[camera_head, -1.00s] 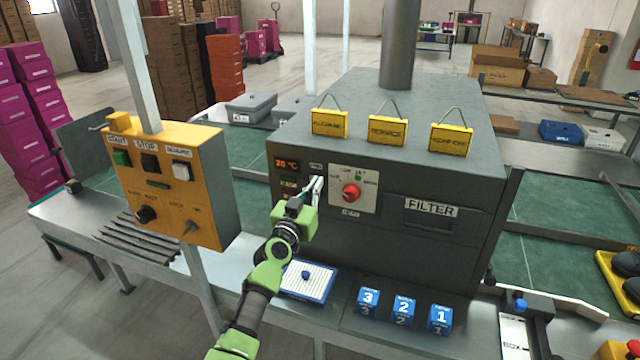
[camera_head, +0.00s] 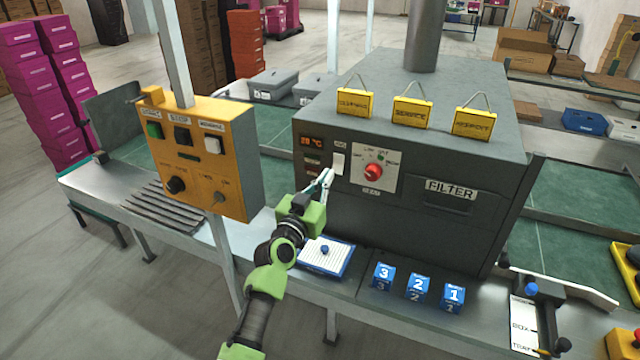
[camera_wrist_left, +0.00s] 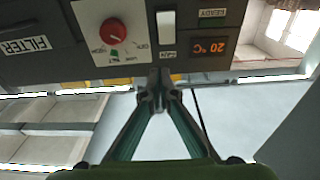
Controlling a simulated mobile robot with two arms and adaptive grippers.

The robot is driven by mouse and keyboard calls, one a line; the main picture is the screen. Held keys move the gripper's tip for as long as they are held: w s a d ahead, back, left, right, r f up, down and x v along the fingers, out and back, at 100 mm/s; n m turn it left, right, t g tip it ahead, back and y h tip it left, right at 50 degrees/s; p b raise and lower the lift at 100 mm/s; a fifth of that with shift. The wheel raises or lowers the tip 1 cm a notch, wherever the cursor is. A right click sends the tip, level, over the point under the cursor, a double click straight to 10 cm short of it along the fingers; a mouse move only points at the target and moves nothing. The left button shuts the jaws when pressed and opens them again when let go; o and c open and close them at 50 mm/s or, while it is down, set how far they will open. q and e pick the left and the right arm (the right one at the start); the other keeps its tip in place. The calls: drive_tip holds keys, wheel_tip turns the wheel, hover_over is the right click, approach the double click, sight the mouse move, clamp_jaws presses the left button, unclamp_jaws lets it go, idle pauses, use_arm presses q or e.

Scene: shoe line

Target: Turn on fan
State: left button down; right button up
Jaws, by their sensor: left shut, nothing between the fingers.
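The dark grey oven-like machine (camera_head: 440,150) has a white rocker switch (camera_head: 339,164) on its front, left of the red knob (camera_head: 373,172). In the left wrist view, which is upside down, the white switch (camera_wrist_left: 167,31) shows beside a label that seems to read FAN. My left gripper (camera_head: 328,173) is shut and empty, just below and left of the switch. In the left wrist view its fingertips (camera_wrist_left: 157,80) meet, apart from the switch. I cannot tell which way the rocker is pressed. My right gripper is not in view.
A lit temperature display (camera_head: 312,141) sits left of the switch. A yellow control box (camera_head: 208,165) on a post stands left of my arm. A blue-edged tray (camera_head: 340,270) and numbered blue blocks (camera_head: 417,290) lie below the machine front. Yellow signs (camera_head: 411,112) stand on top.

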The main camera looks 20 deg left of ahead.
use_arm(q)
drive_tip(key=s, duration=0.2)
drive_tip(key=s+r, duration=0.1)
drive_tip(key=s, duration=0.1)
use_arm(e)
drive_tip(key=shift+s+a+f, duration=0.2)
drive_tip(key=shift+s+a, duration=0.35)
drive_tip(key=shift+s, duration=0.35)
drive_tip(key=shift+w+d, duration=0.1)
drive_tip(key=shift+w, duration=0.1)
